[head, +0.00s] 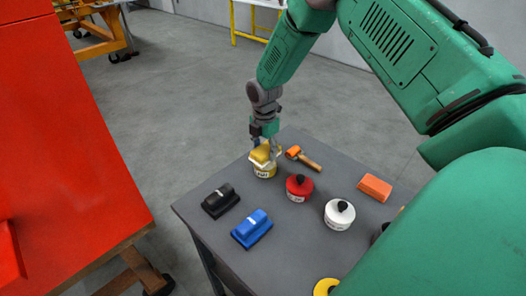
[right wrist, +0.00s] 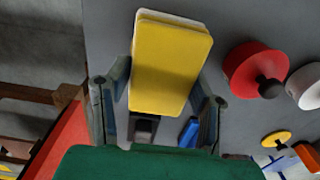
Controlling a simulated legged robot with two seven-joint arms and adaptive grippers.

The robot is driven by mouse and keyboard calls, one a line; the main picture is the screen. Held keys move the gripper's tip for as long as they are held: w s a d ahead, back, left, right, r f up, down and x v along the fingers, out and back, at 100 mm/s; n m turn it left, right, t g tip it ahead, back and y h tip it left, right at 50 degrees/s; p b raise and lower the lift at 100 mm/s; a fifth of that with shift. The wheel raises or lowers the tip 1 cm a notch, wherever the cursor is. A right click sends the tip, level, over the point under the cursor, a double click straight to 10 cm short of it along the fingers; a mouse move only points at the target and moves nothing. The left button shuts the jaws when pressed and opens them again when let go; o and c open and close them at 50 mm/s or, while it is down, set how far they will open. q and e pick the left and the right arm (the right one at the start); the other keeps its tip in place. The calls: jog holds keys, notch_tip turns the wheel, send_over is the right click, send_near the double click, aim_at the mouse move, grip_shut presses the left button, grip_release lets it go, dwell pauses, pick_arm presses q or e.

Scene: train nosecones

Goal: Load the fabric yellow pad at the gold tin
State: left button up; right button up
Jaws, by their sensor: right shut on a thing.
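The yellow pad (head: 260,153) is a flat block with rounded corners and a pale edge. My right gripper (head: 265,146) is shut on it; in the right wrist view the pad (right wrist: 170,62) sits between the two fingers (right wrist: 160,100). The gold tin (head: 264,171), pale with a dark-lettered label, stands near the table's far left edge, directly under the pad. The pad covers its top, and I cannot tell whether they touch. The tin is hidden behind the pad in the right wrist view. My left gripper is not in view.
On the grey table (head: 210,225) are a red tin (head: 299,188), a white tin (head: 339,214), a black pad (head: 220,201), a blue pad (head: 251,228), an orange-headed roller (head: 304,158) and an orange block (head: 375,187). A large red panel (head: 60,150) stands left.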

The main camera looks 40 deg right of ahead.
aim_at(264, 149)
jog(key=shift+d+r, duration=0.1)
jog(key=shift+r, duration=0.45)
jog(key=shift+r+p, duration=0.65)
jog(key=shift+p, duration=0.1)
jog(key=shift+w+r, duration=0.1)
jog(key=shift+r, duration=0.2)
jog(key=shift+a+r, duration=0.35)
jog(key=shift+r, duration=0.45)
jog(key=shift+d+f, duration=0.1)
jog(key=shift+d, duration=0.2)
jog(key=shift+a, duration=0.15)
